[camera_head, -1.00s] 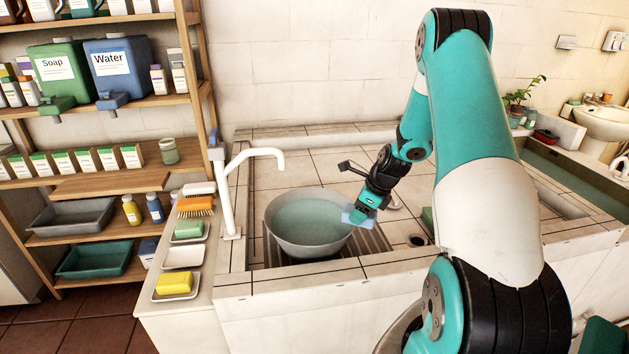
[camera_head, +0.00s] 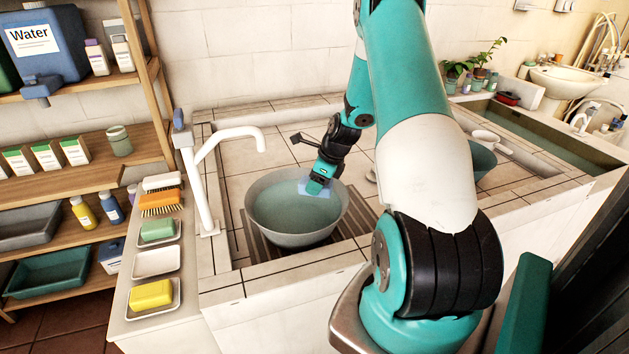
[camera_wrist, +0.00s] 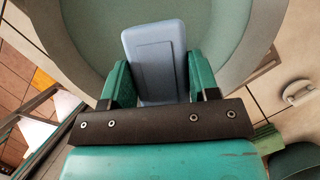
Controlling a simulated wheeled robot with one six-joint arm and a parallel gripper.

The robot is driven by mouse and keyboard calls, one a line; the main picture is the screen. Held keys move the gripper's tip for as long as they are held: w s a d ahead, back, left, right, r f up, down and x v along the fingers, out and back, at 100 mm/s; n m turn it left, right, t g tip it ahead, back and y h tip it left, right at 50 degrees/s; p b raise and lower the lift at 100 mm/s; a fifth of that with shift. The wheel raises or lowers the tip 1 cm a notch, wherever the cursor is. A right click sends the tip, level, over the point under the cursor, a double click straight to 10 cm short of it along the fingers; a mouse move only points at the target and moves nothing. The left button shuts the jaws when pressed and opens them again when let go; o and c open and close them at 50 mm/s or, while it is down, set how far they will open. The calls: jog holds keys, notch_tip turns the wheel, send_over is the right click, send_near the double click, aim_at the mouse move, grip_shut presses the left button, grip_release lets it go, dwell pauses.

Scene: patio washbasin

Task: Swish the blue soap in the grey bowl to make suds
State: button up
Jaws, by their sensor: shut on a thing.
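The grey bowl (camera_head: 300,240) stands on a slatted rack in the washbasin, with pale greenish water (camera_head: 278,208) in it. My gripper (camera_head: 317,186) reaches in over the bowl's right part. It is shut on the blue soap (camera_wrist: 155,55), a pale blue block with a recessed face. In the wrist view the soap sticks out between my two teal fingers, with the bowl's water and rim (camera_wrist: 268,20) around it. In the head view the soap shows as a small blue patch beside my fingertips. I cannot tell whether it touches the water. No suds show.
A white tap (camera_head: 210,180) stands left of the bowl. On the left ledge are a green soap (camera_head: 158,230), an empty white dish (camera_head: 157,263), a yellow soap (camera_head: 151,295) and an orange brush (camera_head: 160,200). A teal bowl (camera_head: 484,160) is partly hidden behind my arm.

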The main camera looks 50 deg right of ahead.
jog(key=b, duration=0.5)
send_over(316, 226)
jog(key=shift+f, duration=4.65)
